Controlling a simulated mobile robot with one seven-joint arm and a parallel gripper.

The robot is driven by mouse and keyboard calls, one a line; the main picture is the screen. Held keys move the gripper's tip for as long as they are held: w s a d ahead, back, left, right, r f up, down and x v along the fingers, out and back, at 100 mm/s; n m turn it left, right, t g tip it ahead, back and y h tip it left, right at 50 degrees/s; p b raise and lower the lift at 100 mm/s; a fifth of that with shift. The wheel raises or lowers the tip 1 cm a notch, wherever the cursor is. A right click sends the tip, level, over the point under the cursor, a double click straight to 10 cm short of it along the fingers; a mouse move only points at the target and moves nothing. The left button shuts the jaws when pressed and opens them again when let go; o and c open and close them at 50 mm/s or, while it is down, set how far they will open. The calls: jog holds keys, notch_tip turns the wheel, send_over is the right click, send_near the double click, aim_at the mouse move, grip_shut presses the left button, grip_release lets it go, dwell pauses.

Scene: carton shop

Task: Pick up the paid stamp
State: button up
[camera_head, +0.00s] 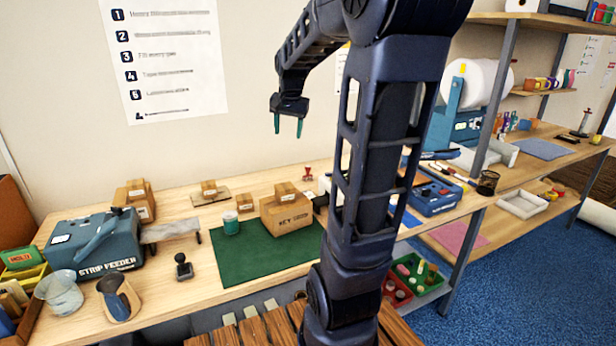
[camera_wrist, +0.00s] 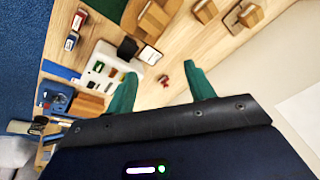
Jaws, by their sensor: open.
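My gripper (camera_head: 288,127) is open and empty, high above the back of the bench. Its green fingers also show in the wrist view (camera_wrist: 160,74). A small red stamp-like object (camera_head: 308,174) stands at the back of the bench against the wall, below and slightly right of my gripper. In the wrist view a small red object (camera_wrist: 164,80) lies between the fingers, well below them. A black-handled stamp (camera_head: 182,268) stands left of the green mat. I cannot read lettering on either, so I cannot tell which is the paid stamp.
A green mat (camera_head: 235,272) holds a carton (camera_head: 286,218) and a teal tin (camera_head: 231,223). A strip feeder (camera_head: 92,245) is at the left. A blue box (camera_head: 433,196) stands right of my arm. The bench's front strip is partly clear.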

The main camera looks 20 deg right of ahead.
jog(key=w+d+f+m, duration=0.3)
jog(key=w+d, duration=0.2)
jog(key=w, duration=0.5)
jog(key=m+g, duration=0.3)
jog(key=m, duration=0.6)
send_over(308, 173)
jog(key=w, duration=0.1)
notch_tip(308, 173, down, 20)
jog(key=shift+d+f, duration=0.15)
jog(key=shift+f, duration=0.1)
jog(key=shift+w+d+f, duration=0.2)
jog(key=shift+f, duration=0.6)
notch_tip(308, 173, down, 5)
jog(key=shift+r, duration=0.1)
jog(key=shift+s+a+f, duration=0.1)
jog(key=shift+s+f, duration=0.05)
jog(key=shift+f, duration=1.15)
jog(key=shift+s+a+f, duration=0.1)
jog(key=shift+f, duration=1.15)
jog(key=c, duration=1.1)
